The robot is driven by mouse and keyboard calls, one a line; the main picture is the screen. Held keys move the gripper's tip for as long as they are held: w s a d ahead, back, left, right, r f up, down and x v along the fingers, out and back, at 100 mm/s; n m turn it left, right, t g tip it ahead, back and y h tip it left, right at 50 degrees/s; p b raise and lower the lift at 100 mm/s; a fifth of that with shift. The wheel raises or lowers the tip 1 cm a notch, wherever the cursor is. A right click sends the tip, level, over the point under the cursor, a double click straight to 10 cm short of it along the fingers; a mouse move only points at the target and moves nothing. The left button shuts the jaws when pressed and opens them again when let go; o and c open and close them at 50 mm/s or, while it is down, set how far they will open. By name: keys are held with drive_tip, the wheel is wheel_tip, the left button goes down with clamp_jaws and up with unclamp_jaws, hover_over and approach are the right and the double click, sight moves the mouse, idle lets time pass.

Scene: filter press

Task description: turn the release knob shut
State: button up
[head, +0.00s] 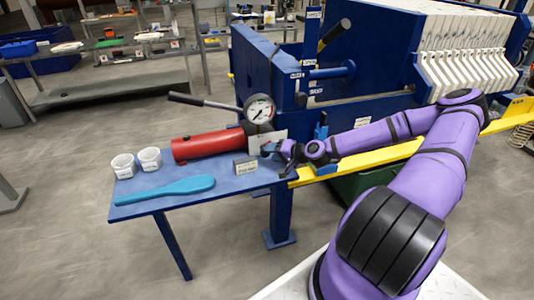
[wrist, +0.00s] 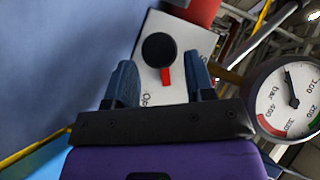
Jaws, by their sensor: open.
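The release knob (wrist: 158,50) is a round black knob with a red pointer (wrist: 166,77), on a pale plate (wrist: 145,83) with partly hidden lettering. In the wrist view the pointer runs down from the knob, toward my gripper. My gripper (wrist: 160,62) is open, with one blue finger on each side of the knob and pointer. Gaps show between the fingers and the knob; I cannot tell the depth between them. In the head view my gripper (head: 273,148) is at the pale plate (head: 267,137), and the knob cannot be made out.
A pressure gauge (head: 260,109) is above the plate; in the wrist view the gauge (wrist: 287,98) is close on the right. The blue press stands behind.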

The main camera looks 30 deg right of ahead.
drive_tip(key=shift+x, duration=1.6)
drive_tip(key=c, duration=0.6)
drive_tip(key=shift+n, duration=0.3)
drive_tip(key=n+g+h, duration=0.2)
drive_tip(key=h, duration=0.1)
drive_tip(key=shift+a+r+h, duration=0.15)
drive_tip(key=shift+a+h, duration=0.05)
drive_tip(key=shift+h, duration=0.1)
drive_tip(key=n+g+h, duration=0.1)
drive_tip(key=h, duration=0.1)
drive_tip(key=shift+w+n+h, duration=0.1)
drive_tip(key=shift+n+h, duration=0.2)
drive_tip(key=shift+n, duration=0.1)
drive_tip(key=shift+a+n+g+h, duration=0.1)
drive_tip(key=shift+n+g+h, duration=0.4)
drive_tip(key=shift+h, duration=0.5)
